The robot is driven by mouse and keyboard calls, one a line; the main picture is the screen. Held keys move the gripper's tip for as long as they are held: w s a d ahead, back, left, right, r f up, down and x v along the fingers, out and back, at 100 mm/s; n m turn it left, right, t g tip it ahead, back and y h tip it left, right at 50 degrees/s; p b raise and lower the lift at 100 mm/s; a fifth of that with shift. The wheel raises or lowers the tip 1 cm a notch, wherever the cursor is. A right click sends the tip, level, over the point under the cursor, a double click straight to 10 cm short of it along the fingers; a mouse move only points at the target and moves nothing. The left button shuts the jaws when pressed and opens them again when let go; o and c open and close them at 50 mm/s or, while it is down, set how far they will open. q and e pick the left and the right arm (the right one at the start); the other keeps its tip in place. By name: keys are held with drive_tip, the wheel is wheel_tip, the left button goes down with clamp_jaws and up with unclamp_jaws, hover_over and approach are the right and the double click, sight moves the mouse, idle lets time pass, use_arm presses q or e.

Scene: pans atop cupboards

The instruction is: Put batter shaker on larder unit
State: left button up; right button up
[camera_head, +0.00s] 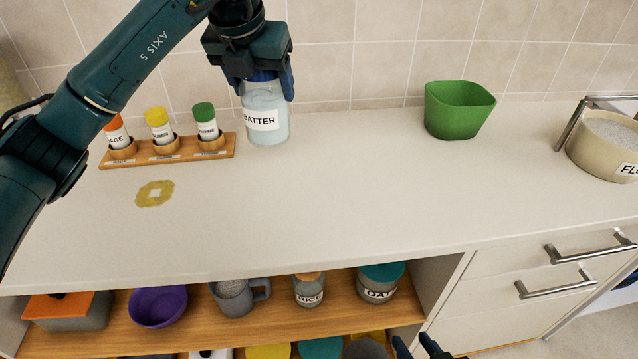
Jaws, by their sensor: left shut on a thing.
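The batter shaker (266,117) is a clear jar with pale contents and a label reading "BATTER". It is upright near the tiled wall, just right of a wooden spice rack. My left gripper (266,82) is above it, shut on its top, and the fingers hide most of its lid. I cannot tell whether its base touches the counter. My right gripper (418,346) is only partly in view at the bottom edge, its fingertips apart and empty. Which unit is the larder unit is not marked; an open shelf (245,324) lies under the worktop (330,210).
The spice rack (227,149) holds three capped jars. A yellow stain (155,193) lies on the worktop. A green container (457,112) and a flour tub (600,155) stand to the right. The shelf holds a purple bowl (158,307), mug (235,299) and jars. The middle worktop is clear.

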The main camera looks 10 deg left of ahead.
sight(275, 136)
use_arm(q)
drive_tip(key=shift+w+d, duration=0.1)
drive_tip(key=shift+d, duration=0.35)
drive_tip(key=shift+d+f, duration=0.2)
drive_tip(key=shift+f, duration=0.1)
wheel_tip(275, 136, down, 9)
drive_tip(key=shift+f, duration=0.15)
drive_tip(key=shift+f, duration=0.15)
drive_tip(key=o, duration=1.4)
